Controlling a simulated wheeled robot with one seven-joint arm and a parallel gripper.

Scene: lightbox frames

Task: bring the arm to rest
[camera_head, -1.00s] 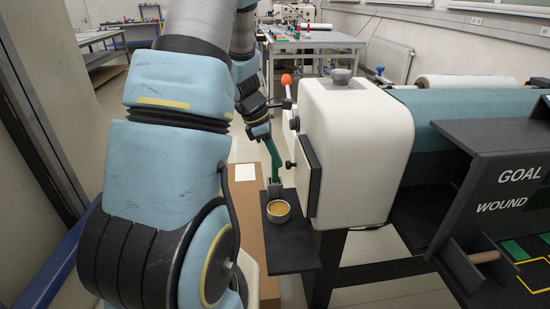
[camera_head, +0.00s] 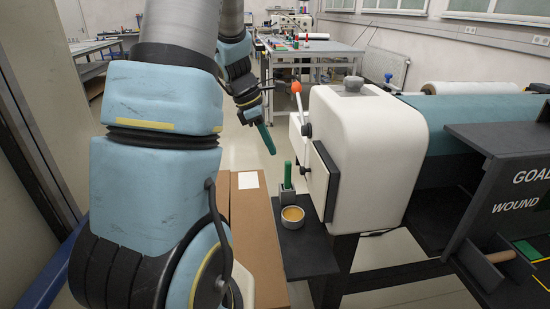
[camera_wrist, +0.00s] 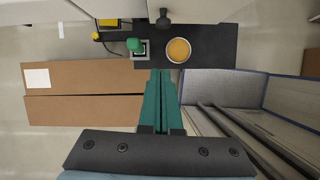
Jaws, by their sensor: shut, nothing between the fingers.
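My arm (camera_head: 160,95) fills the left of the head view. My gripper (camera_head: 268,141) hangs tilted, with its green fingers together and empty, above and left of the black shelf. In the wrist view my gripper (camera_wrist: 161,75) shows its two green fingers side by side, nothing between them. A green-handled piece (camera_head: 287,174) stands upright in a small grey holder (camera_head: 287,192) on the shelf, apart from the fingers. It also shows in the wrist view (camera_wrist: 134,44).
A cup with amber contents (camera_head: 292,214) stands on the black shelf (camera_head: 306,252). The white machine (camera_head: 372,150) with an orange-knobbed lever (camera_head: 297,88) is to the right. A brown carton (camera_head: 255,225) lies below left. Floor behind my gripper looks clear.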

